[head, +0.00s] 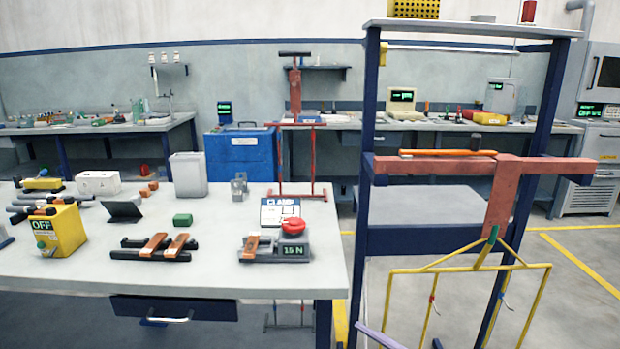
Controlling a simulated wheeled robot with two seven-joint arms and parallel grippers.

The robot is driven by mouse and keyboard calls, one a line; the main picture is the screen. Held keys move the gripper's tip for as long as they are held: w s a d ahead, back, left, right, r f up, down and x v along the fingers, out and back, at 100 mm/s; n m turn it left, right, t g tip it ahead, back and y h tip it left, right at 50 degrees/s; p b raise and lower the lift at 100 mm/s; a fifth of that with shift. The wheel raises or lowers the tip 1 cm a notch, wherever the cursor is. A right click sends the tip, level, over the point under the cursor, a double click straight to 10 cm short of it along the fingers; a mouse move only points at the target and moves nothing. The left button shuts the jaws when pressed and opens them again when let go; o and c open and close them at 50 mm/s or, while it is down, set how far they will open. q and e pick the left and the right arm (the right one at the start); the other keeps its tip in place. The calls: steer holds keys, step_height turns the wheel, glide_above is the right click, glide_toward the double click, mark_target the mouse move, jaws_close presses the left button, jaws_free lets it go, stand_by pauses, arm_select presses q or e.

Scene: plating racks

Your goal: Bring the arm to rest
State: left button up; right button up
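Neither of my grippers shows in the head view, and no arm can be made out for certain. A yellow wire rack (463,268) hangs from a red bracket (503,195) on the blue frame (365,200) at the right. Small hooks with red parts hang on the rack.
The near grey table (230,275) holds a clamp fixture (275,250) reading "15 N", a yellow box (58,233) reading "OFF", and orange-handled tools (155,246). A blue bin (240,155) stands behind. Open floor (580,230) with yellow lines lies at the right.

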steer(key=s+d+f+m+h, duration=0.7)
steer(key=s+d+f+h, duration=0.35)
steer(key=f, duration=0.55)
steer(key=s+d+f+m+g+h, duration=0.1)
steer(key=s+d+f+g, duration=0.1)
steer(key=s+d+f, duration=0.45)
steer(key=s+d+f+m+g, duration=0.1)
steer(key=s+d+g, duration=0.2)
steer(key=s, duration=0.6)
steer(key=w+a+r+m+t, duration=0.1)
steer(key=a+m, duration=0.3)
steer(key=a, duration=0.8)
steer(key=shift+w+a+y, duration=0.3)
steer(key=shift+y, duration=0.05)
